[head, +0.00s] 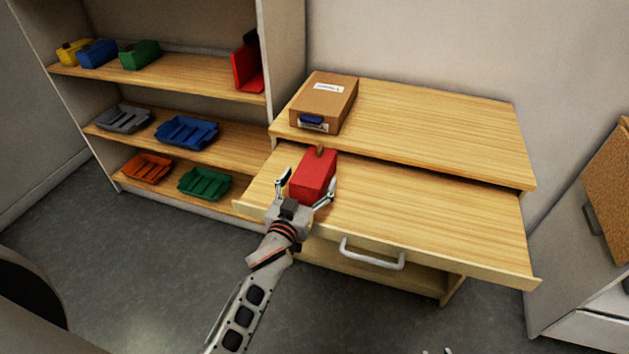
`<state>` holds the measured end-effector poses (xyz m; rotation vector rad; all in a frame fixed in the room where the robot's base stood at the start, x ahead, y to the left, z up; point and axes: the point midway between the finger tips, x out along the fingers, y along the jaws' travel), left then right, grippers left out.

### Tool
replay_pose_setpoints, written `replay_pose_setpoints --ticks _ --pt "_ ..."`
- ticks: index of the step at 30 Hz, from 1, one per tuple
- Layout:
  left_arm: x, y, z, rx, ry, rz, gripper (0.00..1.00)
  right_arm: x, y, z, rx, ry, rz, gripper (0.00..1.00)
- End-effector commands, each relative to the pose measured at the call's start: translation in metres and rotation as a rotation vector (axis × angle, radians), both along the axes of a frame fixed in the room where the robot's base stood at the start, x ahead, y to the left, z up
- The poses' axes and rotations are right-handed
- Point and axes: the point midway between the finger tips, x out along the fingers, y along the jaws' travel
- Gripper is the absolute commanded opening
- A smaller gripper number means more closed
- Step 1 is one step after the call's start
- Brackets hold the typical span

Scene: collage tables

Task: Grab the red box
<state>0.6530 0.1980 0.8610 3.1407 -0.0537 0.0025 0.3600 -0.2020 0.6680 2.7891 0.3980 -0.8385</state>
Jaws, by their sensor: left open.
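The red box (313,176) is on the pulled-out wooden surface of the desk, near its left end. A small brown knob shows at its far end. My left gripper (308,190) is at the near end of the box. Its fingers are open and spread, one on the left side of the box and one on the right. I cannot tell whether they touch it. Small light tips at the bottom edge (438,351) seem to be my right gripper, almost wholly out of frame.
A cardboard box (325,98) stands on the upper desktop (430,125) behind the red box. The pulled-out surface (430,220) is clear to the right, with a metal handle (372,255) in front. Shelves (190,78) with coloured bins stand at the left; a red bin (247,68) is there.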

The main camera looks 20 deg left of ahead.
Motion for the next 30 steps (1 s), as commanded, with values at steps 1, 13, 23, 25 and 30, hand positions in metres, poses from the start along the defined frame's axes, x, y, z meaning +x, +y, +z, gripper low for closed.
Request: replay_pose_setpoints --ticks 1,13,23,25,30 --pt "0.008 0.000 -0.002 0.003 0.000 -0.001 0.79 0.000 0.000 -0.005 0.000 0.001 0.000 0.28" --pt "0.021 -0.001 -0.001 0.000 0.002 0.000 0.79 0.002 0.000 -0.002 0.002 -0.008 0.000 0.28" --pt "0.021 -0.001 0.000 0.000 0.000 0.000 0.36 0.002 0.000 -0.002 0.002 -0.008 0.000 0.28" --pt "0.021 -0.001 0.000 0.000 0.000 0.000 0.36 0.002 0.000 -0.003 0.002 -0.007 0.000 0.28" --pt "0.021 0.000 0.004 0.001 0.000 0.000 0.36 0.001 0.000 -0.004 0.000 -0.002 0.001 0.28"
